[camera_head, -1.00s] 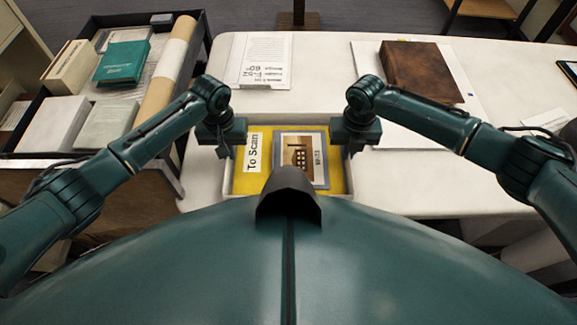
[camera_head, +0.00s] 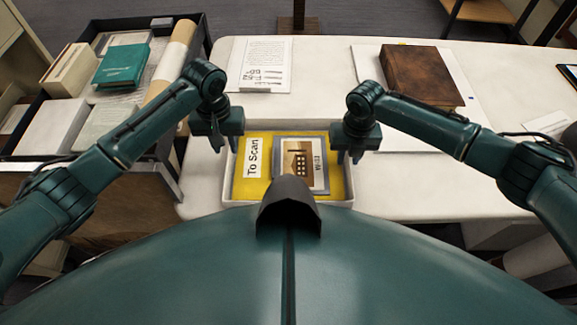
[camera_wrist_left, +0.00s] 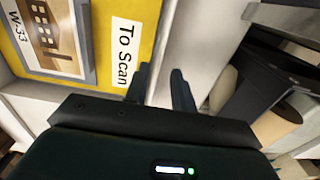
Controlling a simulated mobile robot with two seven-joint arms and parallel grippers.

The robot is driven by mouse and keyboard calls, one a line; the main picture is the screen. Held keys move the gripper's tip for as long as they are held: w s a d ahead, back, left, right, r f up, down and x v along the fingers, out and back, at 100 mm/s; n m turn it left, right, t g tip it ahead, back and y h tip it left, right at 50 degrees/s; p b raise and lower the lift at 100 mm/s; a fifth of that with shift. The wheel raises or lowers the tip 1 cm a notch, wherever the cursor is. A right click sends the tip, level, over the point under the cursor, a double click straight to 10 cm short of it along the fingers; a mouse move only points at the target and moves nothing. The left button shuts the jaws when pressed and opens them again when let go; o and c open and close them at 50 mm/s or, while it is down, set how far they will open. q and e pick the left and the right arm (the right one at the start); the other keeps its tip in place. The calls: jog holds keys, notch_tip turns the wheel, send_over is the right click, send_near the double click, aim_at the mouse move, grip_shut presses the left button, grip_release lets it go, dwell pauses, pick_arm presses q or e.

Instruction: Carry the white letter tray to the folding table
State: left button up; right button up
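The white letter tray (camera_head: 341,202) appears to rest on the white-topped table (camera_head: 420,190) near its front edge. It has a yellow bottom, a "To Scan" label and a framed building picture (camera_head: 301,163) marked W-33. My left gripper (camera_head: 224,146) is at the tray's left side and my right gripper (camera_head: 348,156) at its right side, both slightly above the rim. My body hides part of the tray's front.
A large brown book (camera_head: 420,75) lies on white sheets at the back right. A printed sheet (camera_head: 260,65) lies at the back. A dark cart (camera_head: 192,60) at left holds a teal book (camera_head: 122,64), boxes and a roll. The table's right front is clear.

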jog(key=shift+r, duration=0.25)
pick_arm(q)
notch_tip(320, 180, up, 7)
pick_arm(e)
notch_tip(320, 180, up, 12)
jog(key=shift+f, duration=0.2)
dwell(0.4)
